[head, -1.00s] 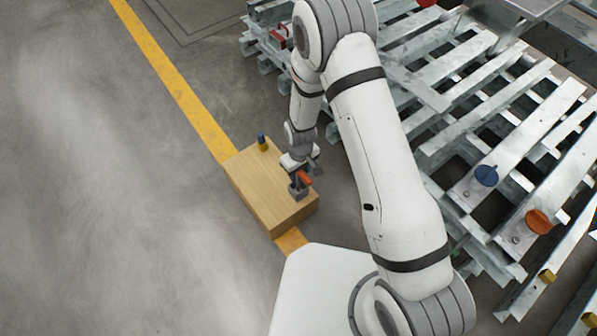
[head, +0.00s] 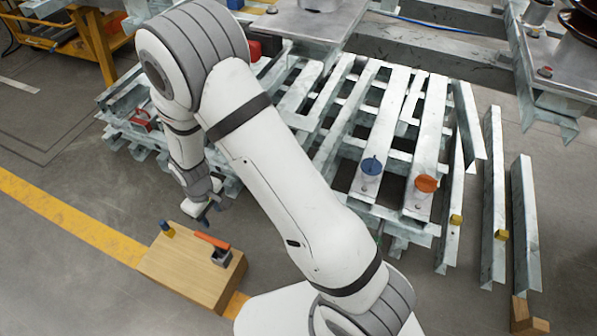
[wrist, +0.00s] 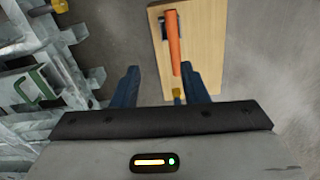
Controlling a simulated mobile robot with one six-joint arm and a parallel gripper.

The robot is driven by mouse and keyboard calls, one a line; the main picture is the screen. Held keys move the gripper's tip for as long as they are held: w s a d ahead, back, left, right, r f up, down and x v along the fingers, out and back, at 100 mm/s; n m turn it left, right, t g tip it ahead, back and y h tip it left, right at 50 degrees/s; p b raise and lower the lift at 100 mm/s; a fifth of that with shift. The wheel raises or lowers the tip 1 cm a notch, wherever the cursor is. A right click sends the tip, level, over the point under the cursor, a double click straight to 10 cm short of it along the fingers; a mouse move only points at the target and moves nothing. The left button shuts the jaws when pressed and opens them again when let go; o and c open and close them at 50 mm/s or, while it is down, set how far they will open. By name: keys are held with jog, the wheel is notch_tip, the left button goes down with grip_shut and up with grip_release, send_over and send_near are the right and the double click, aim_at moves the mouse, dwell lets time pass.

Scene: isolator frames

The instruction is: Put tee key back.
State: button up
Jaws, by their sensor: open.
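A piece with an orange bar, which looks like the tee key (head: 212,242), sits at a dark grey holder (head: 222,258) on a wooden block (head: 190,273). In the wrist view the orange bar (wrist: 174,45) lies along the block, with the grey holder (wrist: 164,22) at its far end. I cannot see how deep it sits. My gripper (head: 203,215) is above and behind the block, apart from the orange piece. Its two blue fingers stand apart and empty in the wrist view (wrist: 161,75).
A blue-and-yellow peg (head: 167,229) stands at the block's rear left corner. Galvanized steel frames (head: 340,110) fill the right, carrying a blue disc (head: 371,166) and an orange disc (head: 426,183). A red item (head: 144,121) is on the frames behind my gripper. Floor at left is clear.

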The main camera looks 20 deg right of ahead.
jog(key=s+d+r+m, duration=0.3)
jog(key=d+r+m, duration=0.2)
jog(key=d+r, duration=1.1)
jog(key=s+d+r+m+t, duration=0.1)
jog(key=s+d+r+m, duration=0.3)
jog(key=s+d+r, duration=0.3)
jog(key=s+r, duration=0.3)
jog(key=s, duration=0.1)
jog(key=shift+d+r, duration=0.3)
jog(key=shift+w, duration=0.1)
notch_tip(320, 180, up, 51)
jog(key=s+t+p, duration=0.1)
jog(key=t+p, duration=0.2)
jog(key=p, duration=4.2)
jog(key=shift+s, duration=0.25)
jog(key=shift+r, duration=0.1)
